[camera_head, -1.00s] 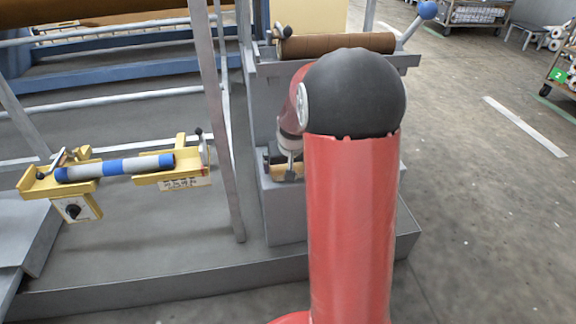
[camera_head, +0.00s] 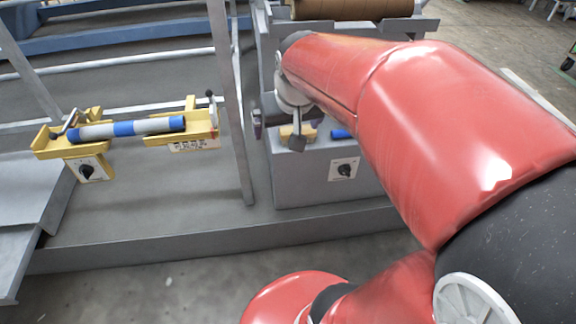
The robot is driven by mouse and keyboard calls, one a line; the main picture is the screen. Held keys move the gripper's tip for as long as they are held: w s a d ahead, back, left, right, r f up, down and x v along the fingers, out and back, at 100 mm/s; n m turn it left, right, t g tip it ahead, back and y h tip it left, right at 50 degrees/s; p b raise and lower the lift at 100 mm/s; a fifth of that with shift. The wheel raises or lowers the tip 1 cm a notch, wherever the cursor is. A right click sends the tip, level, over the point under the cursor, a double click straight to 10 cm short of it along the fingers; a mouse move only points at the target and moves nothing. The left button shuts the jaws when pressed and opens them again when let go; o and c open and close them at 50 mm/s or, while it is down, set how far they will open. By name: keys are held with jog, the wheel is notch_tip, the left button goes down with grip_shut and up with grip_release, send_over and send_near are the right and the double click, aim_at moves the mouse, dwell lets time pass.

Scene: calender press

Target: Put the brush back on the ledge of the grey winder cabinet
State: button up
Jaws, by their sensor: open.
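The grey winder cabinet (camera_head: 296,180) stands in the middle, with a ledge along its upper front. A small tan piece (camera_head: 297,131), possibly the brush, shows at ledge height, partly hidden by my gripper; I cannot tell if it rests there. My gripper (camera_head: 280,127) is open and points down over the left part of the ledge, close to the tan piece. Its fingertips are small and partly hidden.
A blue piece (camera_head: 341,134) shows on the ledge beside my arm. A brown roll (camera_head: 350,9) lies above the cabinet. A switch plate (camera_head: 343,169) is on its front. A grey post (camera_head: 230,100) stands left. Yellow brackets (camera_head: 195,130) hold a blue-and-grey roller (camera_head: 120,129).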

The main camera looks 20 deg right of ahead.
jog(key=s+a+n, duration=0.1)
jog(key=s+a, duration=0.5)
jog(key=s, duration=0.7)
jog(key=shift+f+n+t+y, duration=0.15)
jog(key=shift+n+t+y, duration=0.15)
jog(key=shift+n+y, duration=0.1)
